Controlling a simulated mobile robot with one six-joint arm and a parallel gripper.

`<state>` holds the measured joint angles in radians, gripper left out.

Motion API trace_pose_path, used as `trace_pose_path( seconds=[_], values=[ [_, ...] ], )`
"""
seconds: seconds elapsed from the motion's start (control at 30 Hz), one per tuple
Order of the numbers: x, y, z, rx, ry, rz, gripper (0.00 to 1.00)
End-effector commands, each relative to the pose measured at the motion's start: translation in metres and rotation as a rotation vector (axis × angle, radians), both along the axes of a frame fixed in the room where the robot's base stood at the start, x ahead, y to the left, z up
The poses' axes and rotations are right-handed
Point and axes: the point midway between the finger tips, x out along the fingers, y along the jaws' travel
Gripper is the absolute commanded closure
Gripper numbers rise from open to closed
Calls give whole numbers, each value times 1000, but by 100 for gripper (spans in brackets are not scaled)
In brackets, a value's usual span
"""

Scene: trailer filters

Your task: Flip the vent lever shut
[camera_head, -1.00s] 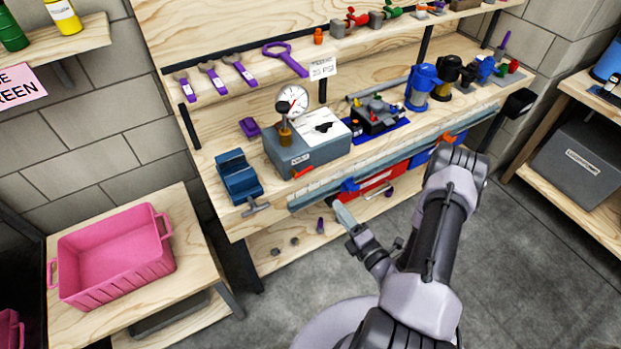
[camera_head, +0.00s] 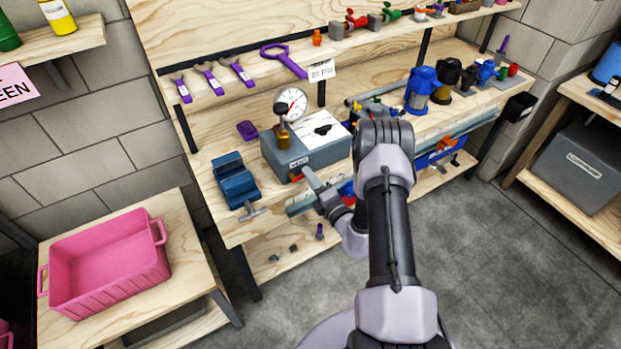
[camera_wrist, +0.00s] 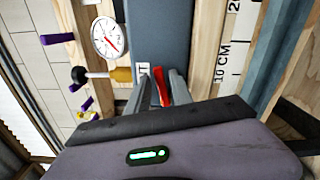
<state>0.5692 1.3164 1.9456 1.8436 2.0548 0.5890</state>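The red vent lever (camera_head: 296,179) is on the front face of the grey box (camera_head: 325,153), beside a white label that reads VENT in part. In the wrist view the lever (camera_wrist: 161,88) shows between the two fingers of my gripper (camera_wrist: 158,84), with a gap on each side. The fingers are apart, so my gripper is open. Whether a finger touches the lever I cannot tell. In the head view my gripper (camera_head: 312,182) is at the box's front, just right of the lever, and partly hides the face. A dial gauge (camera_head: 291,104) stands on the box.
A blue vise (camera_head: 235,180) stands left of the box on the bench. A ruler strip runs along the bench's front edge, close to my gripper in the wrist view (camera_wrist: 226,60). A pink bin (camera_head: 110,265) is at lower left. Open floor lies in front.

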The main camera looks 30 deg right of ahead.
Motion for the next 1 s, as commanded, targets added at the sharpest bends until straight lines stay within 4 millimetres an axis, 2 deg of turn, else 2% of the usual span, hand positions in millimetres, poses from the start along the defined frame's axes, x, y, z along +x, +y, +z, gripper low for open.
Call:
trace_pose_path(
  seconds=[0.03, 0.1, 0.13, 0.3, 0.53, 0.8, 0.83, 0.9, 1.0],
  values=[
    [0, 0, 0, 0, 0, 0, 85],
    [0, 0, 0, 0, 0, 0, 99],
    [0, 0, 0, 0, 0, 0, 100],
    [0, 0, -1, 7, 0, 0, 100],
    [0, -1, -10, 223, 8, 0, 100],
    [0, -1, -10, 239, 8, 1, 100],
    [0, -1, -10, 239, 8, 1, 82],
    [0, -1, -10, 239, 8, 1, 68],
    [0, -1, -10, 238, 8, 0, 65]
  ],
)
